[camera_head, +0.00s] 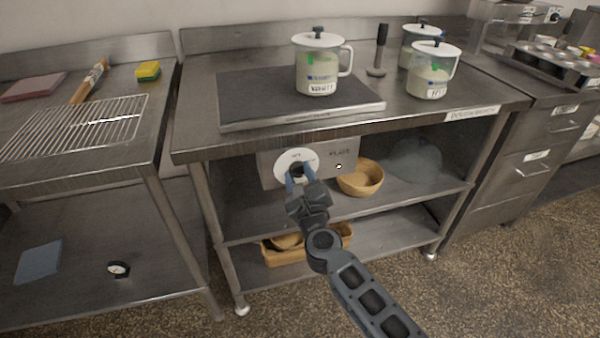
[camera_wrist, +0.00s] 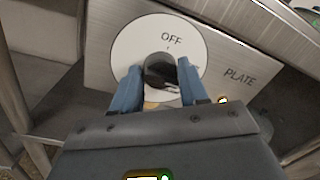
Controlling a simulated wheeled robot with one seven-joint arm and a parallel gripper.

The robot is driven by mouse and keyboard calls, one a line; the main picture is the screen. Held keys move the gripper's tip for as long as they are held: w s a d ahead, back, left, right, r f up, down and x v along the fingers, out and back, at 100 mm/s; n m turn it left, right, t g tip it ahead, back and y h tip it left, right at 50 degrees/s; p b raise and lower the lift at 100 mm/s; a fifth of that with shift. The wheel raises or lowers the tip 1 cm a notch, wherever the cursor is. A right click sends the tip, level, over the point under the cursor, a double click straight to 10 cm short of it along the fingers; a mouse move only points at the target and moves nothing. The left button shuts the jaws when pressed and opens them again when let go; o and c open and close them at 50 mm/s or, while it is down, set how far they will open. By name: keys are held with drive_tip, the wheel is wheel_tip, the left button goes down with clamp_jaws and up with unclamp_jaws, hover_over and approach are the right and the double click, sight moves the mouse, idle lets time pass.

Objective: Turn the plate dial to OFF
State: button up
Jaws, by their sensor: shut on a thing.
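The plate dial (camera_wrist: 160,68) is a dark knob on a round white disc (camera_wrist: 128,45), mounted on a grey panel marked PLATE (camera_wrist: 240,76). OFF is printed at the disc's top; another label to the right of the knob is partly covered by a finger. My gripper (camera_wrist: 158,80) has its two blue fingers on either side of the knob, shut on it. The knob's pointer direction is hard to tell. In the head view, my gripper (camera_head: 300,174) reaches the panel (camera_head: 330,160) under the table edge and hides part of the knob.
Above the panel, a dark hot plate (camera_head: 255,105) carries a lidded jug marked WHITE (camera_head: 317,68). Another lidded jug (camera_head: 432,72) stands to the right. A wooden bowl (camera_head: 361,178) sits on the shelf right of my gripper. The floor in front is clear.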

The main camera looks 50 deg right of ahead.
drive_tip(key=n+p, duration=0.1)
drive_tip(key=n, duration=0.4)
drive_tip(key=shift+a+t, duration=0.1)
drive_tip(key=shift+t, duration=0.2)
drive_tip(key=n+p, duration=0.2)
drive_tip(key=n, duration=0.3)
drive_tip(key=shift+f+y, duration=0.1)
drive_tip(key=shift+y, duration=0.2)
drive_tip(key=n, duration=0.2)
drive_tip(key=n+p, duration=0.1)
drive_tip(key=n, duration=0.1)
drive_tip(key=shift+n+t+y+p, duration=0.3)
drive_tip(key=shift+n, duration=0.1)
drive_tip(key=shift+f+n+y+p, duration=0.15)
drive_tip(key=shift+n+p, duration=0.35)
drive_tip(key=shift+n, duration=0.7)
drive_tip(key=shift+f+n+y+p, duration=0.15)
drive_tip(key=shift+n+p, duration=0.3)
drive_tip(key=shift+n, duration=0.75)
drive_tip(key=o, duration=1)
drive_tip(key=shift+r, duration=0.15)
drive_tip(key=shift+o, duration=0.2)
